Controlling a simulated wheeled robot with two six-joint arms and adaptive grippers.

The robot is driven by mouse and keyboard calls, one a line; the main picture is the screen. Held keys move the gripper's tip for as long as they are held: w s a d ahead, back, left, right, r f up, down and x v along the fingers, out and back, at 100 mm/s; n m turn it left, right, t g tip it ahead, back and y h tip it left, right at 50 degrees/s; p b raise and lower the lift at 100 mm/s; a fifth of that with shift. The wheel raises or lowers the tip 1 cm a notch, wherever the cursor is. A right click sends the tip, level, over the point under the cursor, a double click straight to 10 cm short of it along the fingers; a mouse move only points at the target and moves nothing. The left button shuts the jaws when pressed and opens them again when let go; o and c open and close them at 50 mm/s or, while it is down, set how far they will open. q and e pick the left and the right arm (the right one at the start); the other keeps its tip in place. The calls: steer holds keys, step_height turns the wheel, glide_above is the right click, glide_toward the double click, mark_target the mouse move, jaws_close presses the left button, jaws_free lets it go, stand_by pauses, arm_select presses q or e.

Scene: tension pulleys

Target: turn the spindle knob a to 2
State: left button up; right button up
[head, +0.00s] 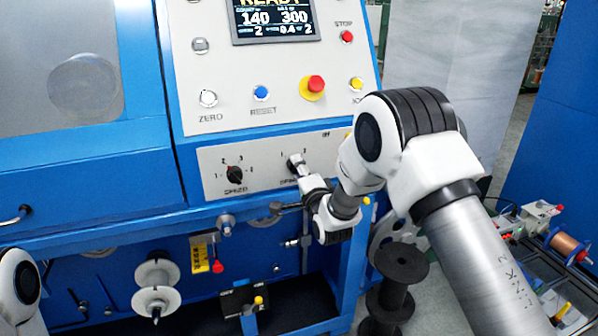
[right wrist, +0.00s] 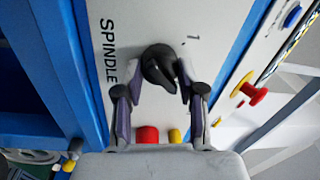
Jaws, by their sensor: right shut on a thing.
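The spindle knob (head: 295,160) is a small black rotary knob on the right of the pale lower panel in the head view, partly hidden by my right gripper (head: 299,171). In the right wrist view the black knob (right wrist: 158,66) sits beside the printed word SPINDLE, with a mark "1" printed near it. My right gripper (right wrist: 163,78) is shut on the knob, one finger on each side. The exact pointer setting is hard to tell. Only a white link of my left arm shows at the lower left; its gripper is out of view.
A second black knob (head: 234,175) with a red mark sits left on the same panel. Above are the red stop button (head: 316,84), blue reset button (head: 261,93) and display (head: 272,20). Black spools (head: 401,264) stand below on the right, and a white spool (head: 157,273) at lower left.

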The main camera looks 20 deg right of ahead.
stand_by(0.4)
steer(key=o, duration=1.2)
steer(key=shift+c, duration=0.2)
steer(key=shift+s, duration=0.1)
steer(key=s, duration=1.2)
steer(key=shift+f, duration=0.45)
steer(key=shift+w, duration=0.1)
